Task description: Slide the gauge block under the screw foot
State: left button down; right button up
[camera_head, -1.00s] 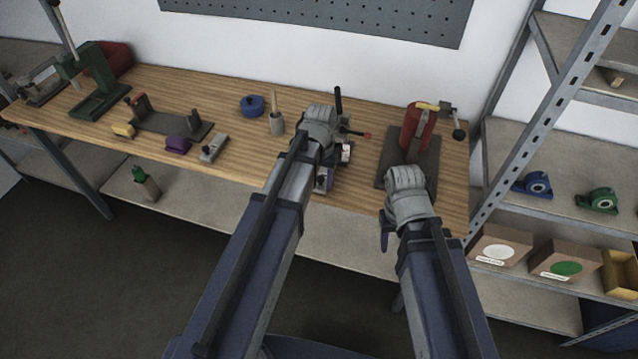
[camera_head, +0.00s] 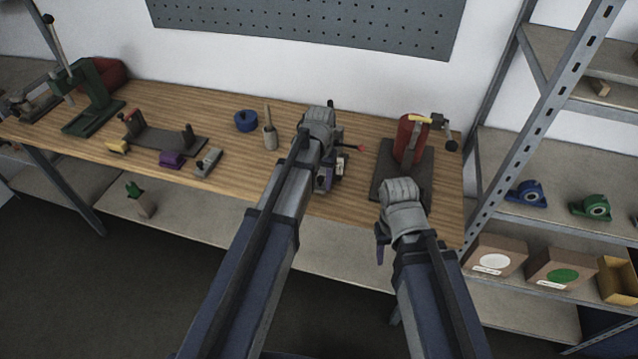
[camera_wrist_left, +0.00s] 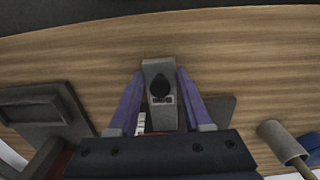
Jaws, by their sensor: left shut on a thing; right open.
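A red device on a dark base (camera_head: 388,187) stands at the right. Farther left are a grey block (camera_head: 208,162), purple block (camera_head: 172,159), dark bracket (camera_head: 160,138) and green press (camera_head: 92,115).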

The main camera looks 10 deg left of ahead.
dwell(0.5)
pick_arm(q)
jog(key=shift+c, duration=1.2)
grip_release()
notch_tip(320, 180, up, 8)
jog(key=p, duration=0.7)
jog(key=shift+f+p, duration=0.1)
jog(key=shift+p, duration=0.25)
